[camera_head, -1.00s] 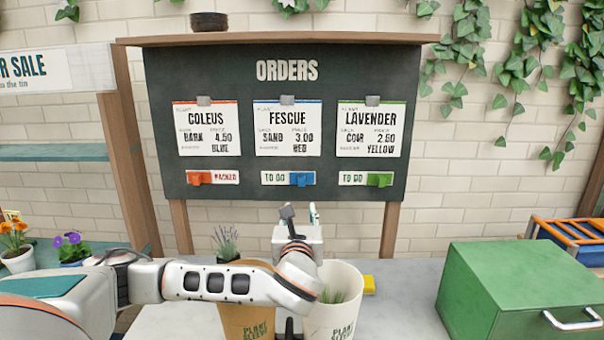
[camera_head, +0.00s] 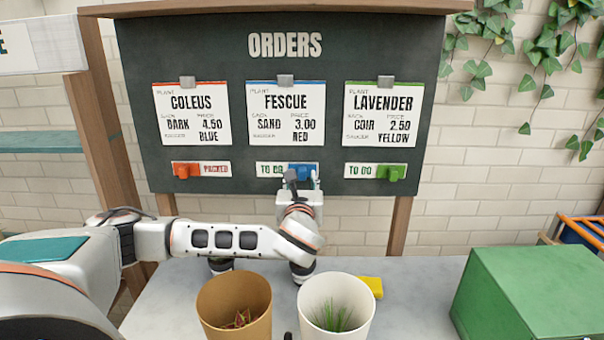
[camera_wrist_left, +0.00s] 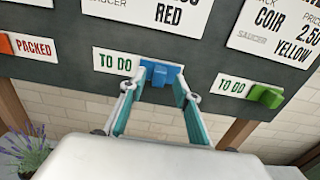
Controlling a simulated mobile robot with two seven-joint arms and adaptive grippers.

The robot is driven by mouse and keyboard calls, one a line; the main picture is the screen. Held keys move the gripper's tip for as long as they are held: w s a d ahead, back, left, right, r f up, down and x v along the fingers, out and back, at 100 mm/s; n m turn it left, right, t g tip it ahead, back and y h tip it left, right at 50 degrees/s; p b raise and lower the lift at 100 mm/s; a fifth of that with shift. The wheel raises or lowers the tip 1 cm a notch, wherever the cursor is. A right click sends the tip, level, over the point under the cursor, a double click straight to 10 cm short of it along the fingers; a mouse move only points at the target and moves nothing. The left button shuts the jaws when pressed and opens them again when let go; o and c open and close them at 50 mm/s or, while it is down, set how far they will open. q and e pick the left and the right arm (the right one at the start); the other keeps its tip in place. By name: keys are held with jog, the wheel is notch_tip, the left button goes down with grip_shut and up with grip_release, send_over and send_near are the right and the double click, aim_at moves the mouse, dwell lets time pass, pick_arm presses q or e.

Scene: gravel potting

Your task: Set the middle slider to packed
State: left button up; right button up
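The orders board (camera_head: 350,60) has three sliders below its cards. The middle slider's blue tab (camera_head: 303,168) sits at the right end of its strip (camera_head: 268,169), and "TO DO" shows to its left. My left gripper (camera_head: 302,182) is just below and in front of the blue tab. In the left wrist view its fingers (camera_wrist_left: 160,88) are spread, with the blue tab (camera_wrist_left: 161,73) between their tips. I cannot tell whether they touch it. My right gripper is not in view.
The left slider's red tab (camera_head: 187,170) is at the left, showing "PACKED". The right slider's green tab (camera_head: 390,173) is at the right, showing "TO DO". Below stand a brown pot sleeve (camera_head: 234,305), a white pot sleeve (camera_head: 337,308) and a green box (camera_head: 530,300).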

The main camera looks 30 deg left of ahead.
aim_at(302, 173)
pick_arm(q)
jog(key=shift+x, duration=1.7)
